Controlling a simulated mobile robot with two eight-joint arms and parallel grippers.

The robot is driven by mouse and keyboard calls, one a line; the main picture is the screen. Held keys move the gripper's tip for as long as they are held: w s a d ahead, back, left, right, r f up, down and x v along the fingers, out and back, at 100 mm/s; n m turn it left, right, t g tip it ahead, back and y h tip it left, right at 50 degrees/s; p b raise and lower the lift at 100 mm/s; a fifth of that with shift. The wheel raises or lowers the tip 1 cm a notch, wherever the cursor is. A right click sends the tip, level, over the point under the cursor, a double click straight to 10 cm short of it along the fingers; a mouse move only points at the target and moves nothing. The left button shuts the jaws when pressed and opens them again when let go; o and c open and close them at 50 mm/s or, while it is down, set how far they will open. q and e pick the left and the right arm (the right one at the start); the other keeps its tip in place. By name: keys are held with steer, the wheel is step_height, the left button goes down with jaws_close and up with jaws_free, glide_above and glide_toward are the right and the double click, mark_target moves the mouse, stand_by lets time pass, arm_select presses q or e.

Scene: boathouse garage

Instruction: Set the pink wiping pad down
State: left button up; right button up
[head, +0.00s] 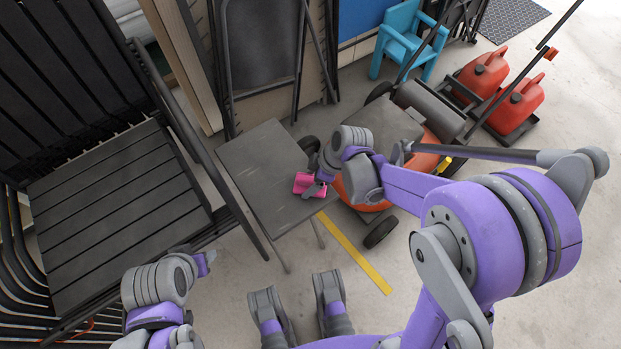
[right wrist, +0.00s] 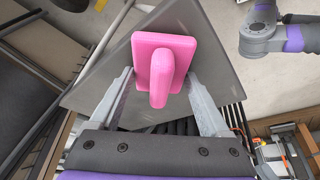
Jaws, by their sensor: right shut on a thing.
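The pink wiping pad (head: 303,181) is at the right edge of a small dark grey flat surface (head: 255,165) with thin legs. My right gripper (head: 317,188) is shut on the pad. In the right wrist view the pad (right wrist: 184,52) is between the two fingers, its rounded handle towards the camera and the grey surface (right wrist: 120,98) behind it. I cannot tell whether the pad touches that surface. My left gripper (head: 206,262) is at the lower left, away from the pad; its jaws do not show clearly.
A black slatted bench (head: 110,210) stands at the left. An orange mower (head: 365,190) is close on the right of the grey surface. Red fuel cans (head: 515,105) and a blue chair (head: 408,38) stand farther back. A yellow floor stripe (head: 355,255) crosses clear floor.

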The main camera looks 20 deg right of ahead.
steer(key=shift+f, duration=0.1)
steer(key=o, duration=1.2)
steer(key=shift+c, duration=0.2)
steer(key=p+v, duration=0.3)
steer(key=v, duration=0.8)
steer(key=shift+w+a, duration=0.1)
jaws_close()
